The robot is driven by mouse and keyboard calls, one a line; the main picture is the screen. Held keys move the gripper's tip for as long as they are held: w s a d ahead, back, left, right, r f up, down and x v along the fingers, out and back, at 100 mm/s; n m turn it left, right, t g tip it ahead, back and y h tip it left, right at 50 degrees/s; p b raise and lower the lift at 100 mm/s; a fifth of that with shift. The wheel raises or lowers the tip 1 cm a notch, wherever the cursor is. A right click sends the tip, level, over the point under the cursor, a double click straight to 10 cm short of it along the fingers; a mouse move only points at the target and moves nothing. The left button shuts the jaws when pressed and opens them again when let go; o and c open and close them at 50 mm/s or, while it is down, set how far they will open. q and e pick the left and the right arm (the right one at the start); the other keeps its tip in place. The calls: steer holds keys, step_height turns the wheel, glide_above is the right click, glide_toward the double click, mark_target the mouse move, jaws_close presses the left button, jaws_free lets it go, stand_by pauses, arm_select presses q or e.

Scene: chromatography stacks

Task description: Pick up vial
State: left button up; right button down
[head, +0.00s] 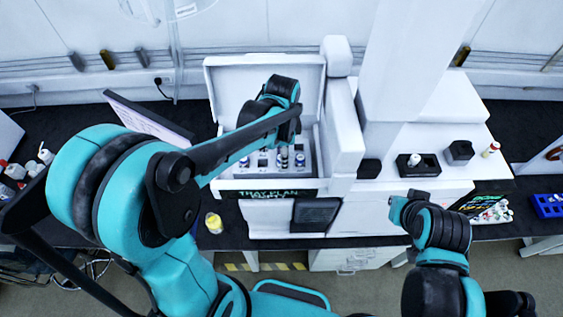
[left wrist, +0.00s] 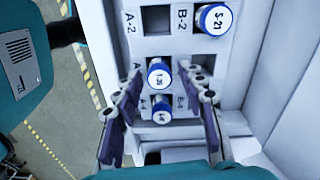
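A white tray (left wrist: 205,48) sits inside the open white instrument, with compartments marked A-2 and B-2. A blue-capped vial labelled S-21 (left wrist: 214,19) stands by the B-2 mark. Nearer me, a second blue-capped vial (left wrist: 158,75) and a third, smaller-looking one (left wrist: 160,108) stand in line; their labels are hard to read. My left gripper (left wrist: 160,72) is open above the tray, one finger on each side of these two vials, with no vial visibly gripped. In the head view, vials (head: 244,161) show in the tray below my left wrist.
The instrument's raised lid (head: 225,90) stands behind the tray, and its white side wall (head: 345,125) rises at right. A yellow-labelled jar (head: 214,222) stands on the dark bench at left. A black holder with a vial (head: 415,161) sits on the right white surface.

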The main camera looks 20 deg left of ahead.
arm_select(q)
steer(key=c, duration=0.6)
steer(key=shift+c, duration=0.2)
steer(key=shift+r, duration=0.15)
